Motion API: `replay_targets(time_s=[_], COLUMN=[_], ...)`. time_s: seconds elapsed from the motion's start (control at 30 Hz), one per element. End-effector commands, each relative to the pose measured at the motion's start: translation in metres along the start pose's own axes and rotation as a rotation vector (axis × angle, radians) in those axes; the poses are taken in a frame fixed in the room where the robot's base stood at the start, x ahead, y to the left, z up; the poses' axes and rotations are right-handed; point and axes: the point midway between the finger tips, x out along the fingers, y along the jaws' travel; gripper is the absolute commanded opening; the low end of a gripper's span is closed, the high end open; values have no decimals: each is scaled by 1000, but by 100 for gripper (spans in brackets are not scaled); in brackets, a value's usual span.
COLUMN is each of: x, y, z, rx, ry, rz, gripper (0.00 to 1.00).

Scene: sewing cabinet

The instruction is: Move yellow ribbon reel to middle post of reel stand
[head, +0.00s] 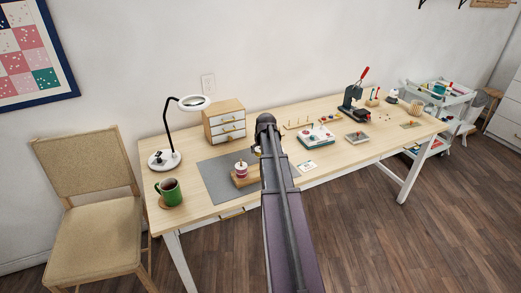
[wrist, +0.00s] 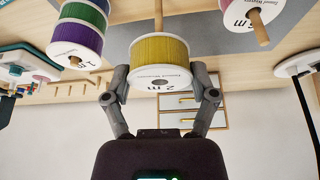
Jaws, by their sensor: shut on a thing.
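The yellow ribbon reel (wrist: 160,52) is between the two fingers of my gripper (wrist: 160,94) in the wrist view, its white labelled end with a dark centre hole facing the camera. The picture there is upside down. A bare wooden middle post (wrist: 158,16) lines up with the reel and runs behind it; I cannot tell whether its tip is in the hole. A post on one side carries green and purple reels (wrist: 78,30), and the other carries a pink reel (wrist: 238,14). In the head view the reel stand (head: 245,182) is partly hidden by my arm, which also hides my gripper.
The stand is on a grey mat (head: 213,176). A green mug (head: 169,188), a magnifier lamp (head: 165,158) and a drawer box (head: 226,122) are to its left and behind. A press (head: 351,104) and small sewing items stand to the right.

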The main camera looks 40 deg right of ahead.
Motion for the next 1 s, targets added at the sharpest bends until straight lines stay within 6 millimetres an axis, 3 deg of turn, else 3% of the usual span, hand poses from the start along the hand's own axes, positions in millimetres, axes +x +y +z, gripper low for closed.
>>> replay_targets(time_s=[1.0], x=[17], y=[-1], z=[7], rx=[-1], ry=[0], rz=[0], gripper=[38])
